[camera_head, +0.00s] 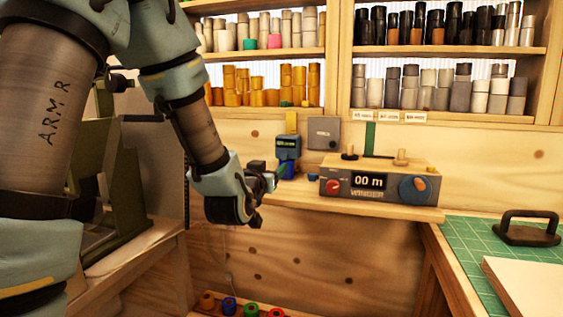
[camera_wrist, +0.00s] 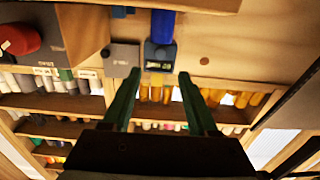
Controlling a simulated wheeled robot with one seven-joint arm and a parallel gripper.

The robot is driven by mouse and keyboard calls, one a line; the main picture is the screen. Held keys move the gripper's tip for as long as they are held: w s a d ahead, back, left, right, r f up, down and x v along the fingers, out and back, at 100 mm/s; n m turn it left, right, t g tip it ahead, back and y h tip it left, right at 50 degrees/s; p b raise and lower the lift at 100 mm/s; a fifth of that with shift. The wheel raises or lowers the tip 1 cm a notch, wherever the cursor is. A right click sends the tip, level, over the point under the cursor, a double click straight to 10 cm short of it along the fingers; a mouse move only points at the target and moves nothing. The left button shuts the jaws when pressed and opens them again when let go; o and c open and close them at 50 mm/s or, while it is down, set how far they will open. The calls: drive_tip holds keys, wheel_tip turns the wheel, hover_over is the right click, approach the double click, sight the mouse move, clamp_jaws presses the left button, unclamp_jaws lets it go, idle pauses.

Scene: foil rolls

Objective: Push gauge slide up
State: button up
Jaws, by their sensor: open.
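The gauge (camera_head: 288,146), a dark blue-grey unit with a small lit display, is on the wooden back wall, with a yellow strip above it. In the upside-down wrist view the gauge (camera_wrist: 159,54) lies just beyond the fingertips, between them in the picture, with a bright blue part (camera_wrist: 162,25) below its body in the room. Which part is the slide I cannot tell for sure. My gripper (camera_head: 270,178) is just below and left of the gauge in the head view. In the wrist view its two green fingers (camera_wrist: 158,76) are apart, with nothing held between them.
A control box (camera_head: 345,188) reading "00 m", with red and blue knobs, stands on the wooden ledge (camera_head: 400,210) to the right. A grey plate (camera_head: 324,132) is beside the gauge. Shelves of rolls (camera_head: 435,50) are above. A green cutting mat (camera_head: 465,250) lies at right.

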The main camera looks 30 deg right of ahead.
sight(283, 157)
drive_tip(key=p+x, duration=0.3)
drive_tip(key=x, duration=0.6)
drive_tip(key=shift+w+d, duration=0.25)
clamp_jaws()
idle(1.0)
